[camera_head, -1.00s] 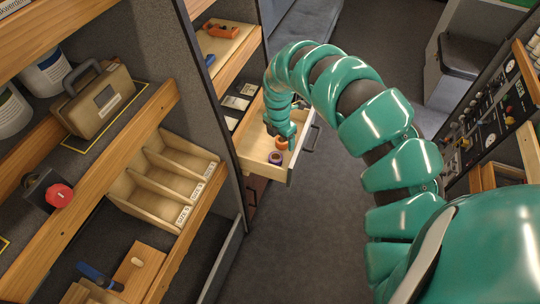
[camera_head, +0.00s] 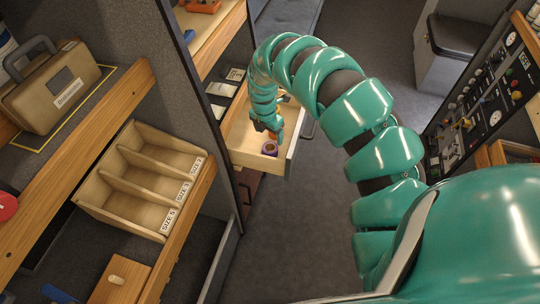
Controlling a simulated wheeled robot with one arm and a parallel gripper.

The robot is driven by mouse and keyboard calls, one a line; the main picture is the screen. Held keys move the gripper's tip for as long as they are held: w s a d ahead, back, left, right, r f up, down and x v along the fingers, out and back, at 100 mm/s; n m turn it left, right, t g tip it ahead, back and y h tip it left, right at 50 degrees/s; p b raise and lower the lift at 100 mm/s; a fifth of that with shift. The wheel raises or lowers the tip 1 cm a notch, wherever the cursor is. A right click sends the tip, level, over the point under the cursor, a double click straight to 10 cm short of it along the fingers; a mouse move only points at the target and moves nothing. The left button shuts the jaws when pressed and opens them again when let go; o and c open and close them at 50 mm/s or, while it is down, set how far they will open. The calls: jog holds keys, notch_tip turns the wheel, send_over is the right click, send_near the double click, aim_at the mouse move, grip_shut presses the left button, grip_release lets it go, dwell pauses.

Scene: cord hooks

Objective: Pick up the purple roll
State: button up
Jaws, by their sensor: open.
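The purple roll (camera_head: 270,149) sits in an open wooden drawer (camera_head: 245,158), near its front right corner. Its side is purple and its inside looks orange-brown. My gripper (camera_head: 268,130) is at the end of my teal arm, inside the drawer area just above and behind the roll. The jaws look dark and small, and they are open with nothing seen between them. Whether they touch the roll cannot be told. The orange roll is hidden behind my arm.
A wooden tray with several compartments and size labels (camera_head: 128,203) stands on the left shelf. A tan case (camera_head: 50,92) is above it. A control panel (camera_head: 490,95) is on the right. The grey floor (camera_head: 300,215) between is clear.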

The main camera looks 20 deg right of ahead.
aim_at(270, 147)
jog(key=shift+w+d+f, duration=0.1)
jog(key=shift+d+f, duration=0.05)
jog(key=shift+f, duration=1.25)
jog(key=shift+w+d+f, duration=0.1)
jog(key=shift+d+f, duration=0.05)
jog(key=shift+f, duration=1.25)
jog(key=shift+f+p, duration=0.35)
jog(key=shift+f, duration=0.45)
jog(key=shift+w+f, duration=0.2)
jog(key=shift+f, duration=0.05)
jog(key=shift+w+d+f+p, duration=0.15)
jog(key=shift+f+p, duration=0.45)
jog(key=shift+f, duration=1)
jog(key=c, duration=1.1)
jog(key=shift+r, duration=0.2)
